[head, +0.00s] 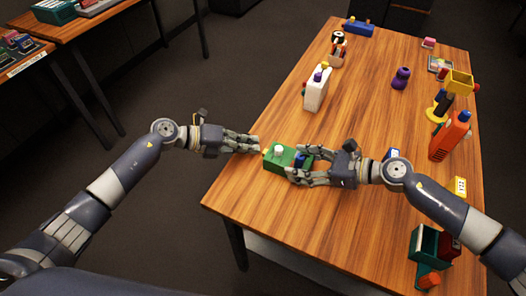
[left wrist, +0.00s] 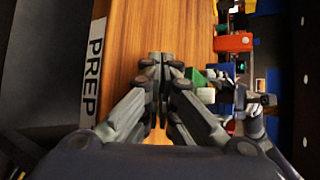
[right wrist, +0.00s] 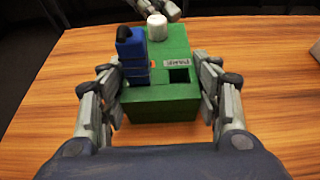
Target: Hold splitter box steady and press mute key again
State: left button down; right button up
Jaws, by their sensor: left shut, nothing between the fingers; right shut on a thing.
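A green box (head: 275,164), which I take for the splitter box, stands on the table near its left edge. A white round knob (right wrist: 157,27) and a blue block (right wrist: 131,50) rise from its top, beside a small label and a dark square opening. I cannot tell which part is the mute key. My right gripper (right wrist: 163,84) is shut on the green box, with fingers along both sides. My left gripper (head: 258,144) is shut and empty just left of the box; its fingertips (left wrist: 162,60) show beside the box in the left wrist view.
An orange device (head: 449,137), a purple figure (head: 401,78) and a green bin (head: 424,243) stand to the right. The table (head: 270,215) is clear in front of the box.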

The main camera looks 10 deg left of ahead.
pick_arm(q)
jog(key=shift+a, duration=0.1)
jog(key=shift+w+a, duration=0.25)
jog(key=shift+a, duration=0.55)
jog(key=shift+w+a, duration=0.3)
jog(key=shift+a, duration=0.5)
jog(key=shift+w+a, duration=0.25)
jog(key=shift+a, duration=0.55)
jog(key=s+a+r, duration=0.2)
jog(key=a+r, duration=0.4)
jog(key=shift+s+a+r, duration=0.2)
jog(key=shift+s+a, duration=0.15)
pick_arm(e)
jog(key=o, duration=1.2)
